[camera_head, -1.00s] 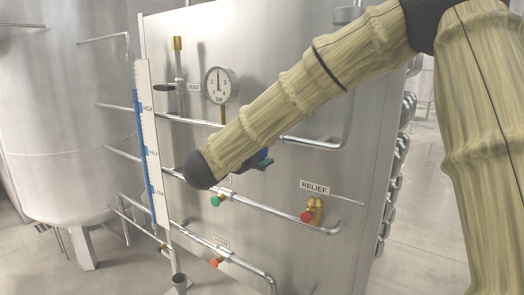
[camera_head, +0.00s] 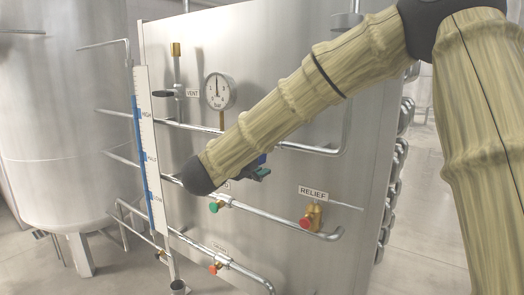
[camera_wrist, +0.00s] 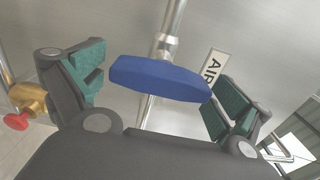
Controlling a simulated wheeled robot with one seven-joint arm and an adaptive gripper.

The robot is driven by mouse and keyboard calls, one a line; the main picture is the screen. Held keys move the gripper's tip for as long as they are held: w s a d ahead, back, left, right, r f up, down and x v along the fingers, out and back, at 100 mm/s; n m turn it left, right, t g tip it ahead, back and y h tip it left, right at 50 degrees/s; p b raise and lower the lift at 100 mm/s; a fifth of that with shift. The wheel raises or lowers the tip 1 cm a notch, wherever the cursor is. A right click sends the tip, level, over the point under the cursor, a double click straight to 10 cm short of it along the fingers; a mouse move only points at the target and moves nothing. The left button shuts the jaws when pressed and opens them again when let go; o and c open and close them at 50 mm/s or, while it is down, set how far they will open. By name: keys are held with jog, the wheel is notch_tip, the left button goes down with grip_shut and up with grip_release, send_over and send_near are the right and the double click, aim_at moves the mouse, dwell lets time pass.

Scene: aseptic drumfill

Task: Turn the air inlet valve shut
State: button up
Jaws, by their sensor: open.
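The air inlet valve's blue handle (camera_wrist: 158,79) shows in the wrist view, beside a label reading AIR (camera_wrist: 213,67). The handle lies crosswise over the metal pipe (camera_wrist: 173,18). My gripper (camera_wrist: 157,86) is open, with one green-padded finger at each end of the handle. Gaps show between the pads and the handle in the picture; contact cannot be told. My forearm hides the rest of the valve there.
A pressure gauge (camera_head: 219,91), a vent valve (camera_head: 163,93) and a level scale (camera_head: 148,160) are on the tank. A green valve (camera_head: 214,207), a red relief valve (camera_head: 306,222) and an orange valve (camera_head: 214,268) sit lower. The relief valve is also in the wrist view (camera_wrist: 20,119).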

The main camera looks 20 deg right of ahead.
jog(key=v, duration=1.2)
jog(key=w+d+f+n+t+y+p, duration=0.15)
jog(key=f+n, duration=0.25)
jog(key=f, duration=0.5)
jog(key=w+f+n+t+y+p, duration=0.1)
jog(key=w+f+n+y, duration=0.25)
jog(key=f, duration=0.55)
jog(key=s+d+f+n+g+y+p, duration=0.15)
jog(key=s+f+n, duration=0.3)
jog(key=f, duration=0.55)
jog(key=s+f+n+g+y, duration=0.25)
jog(key=s+f+n, duration=0.2)
jog(key=f, duration=0.55)
jog(key=s+d+f+n+g+y+p, duration=0.1)
jog(key=s+f+n+y, duration=0.3)
jog(key=f, duration=0.6)
jog(key=s+d+f+n+g, duration=0.1)
jog(key=s+f, duration=0.3)
jog(key=s, duration=0.7)
jog(key=s+d+f+n+g+y+p, duration=0.1)
jog(key=s+f+n+g, duration=0.3)
jog(key=s, duration=0.6)
jog(key=s+d+f+n+g+p, duration=0.1)
jog(key=s+f, duration=0.4)
jog(key=s, duration=0.6)
jog(key=shift+s+d+f+n+g, duration=0.2)
jog(key=shift+s+d+n+g, duration=0.15)
jog(key=shift+d+n+g, duration=0.7)
